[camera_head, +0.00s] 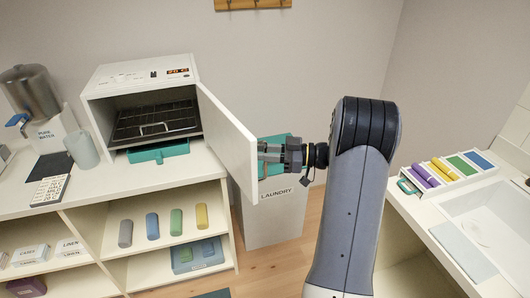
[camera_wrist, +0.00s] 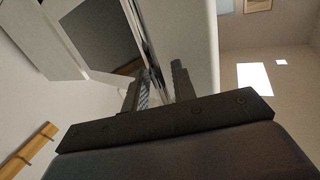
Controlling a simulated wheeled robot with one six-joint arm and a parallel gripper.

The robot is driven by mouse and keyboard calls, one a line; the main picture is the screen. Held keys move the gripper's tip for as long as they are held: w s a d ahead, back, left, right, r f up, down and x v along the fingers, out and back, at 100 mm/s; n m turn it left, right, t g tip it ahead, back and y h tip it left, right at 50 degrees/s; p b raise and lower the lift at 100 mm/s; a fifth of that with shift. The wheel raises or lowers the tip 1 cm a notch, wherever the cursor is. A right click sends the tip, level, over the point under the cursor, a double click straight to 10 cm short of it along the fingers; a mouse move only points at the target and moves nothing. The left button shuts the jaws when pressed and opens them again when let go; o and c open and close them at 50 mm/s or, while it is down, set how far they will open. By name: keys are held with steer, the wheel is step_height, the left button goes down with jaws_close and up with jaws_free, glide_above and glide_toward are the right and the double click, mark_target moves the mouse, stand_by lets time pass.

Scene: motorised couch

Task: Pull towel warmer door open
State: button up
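The white towel warmer (camera_head: 140,76) stands on the left counter with its front open. A dark wire rack shows inside. Its white door (camera_head: 228,135) hangs from the right side and is swung wide outward. My gripper (camera_head: 268,152) is at the outer side of the door, near its free edge, reaching in from the right. In the wrist view, the two dark fingers (camera_wrist: 158,90) stand apart beside the pale door panel (camera_wrist: 195,45). A grey strip shows between them; whether they press on a handle is unclear. The door partly hides the fingertips in the head view.
A white laundry bin (camera_head: 275,218) stands behind the door and gripper. A teal tray (camera_head: 158,152) lies under the warmer's front. A glass (camera_head: 82,150) and a metal water dispenser (camera_head: 28,92) stand left. The right counter holds coloured rolls (camera_head: 440,170). Floor shows between the counters.

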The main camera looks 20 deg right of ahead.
steer(key=b+v, duration=0.2)
steer(key=v, duration=0.8)
steer(key=shift+s+d+b, duration=0.2)
steer(key=shift+d+b, duration=0.1)
steer(key=shift+d, duration=0.05)
steer(key=shift+a, duration=0.1)
steer(key=p+x, duration=0.2)
steer(key=x, duration=0.8)
steer(key=shift+w+a+p, duration=0.2)
steer(key=shift+a+p, duration=0.1)
steer(key=shift+p, duration=0.05)
steer(key=shift+s+a, duration=0.15)
steer(key=shift+a, duration=0.2)
steer(key=shift+d, duration=0.1)
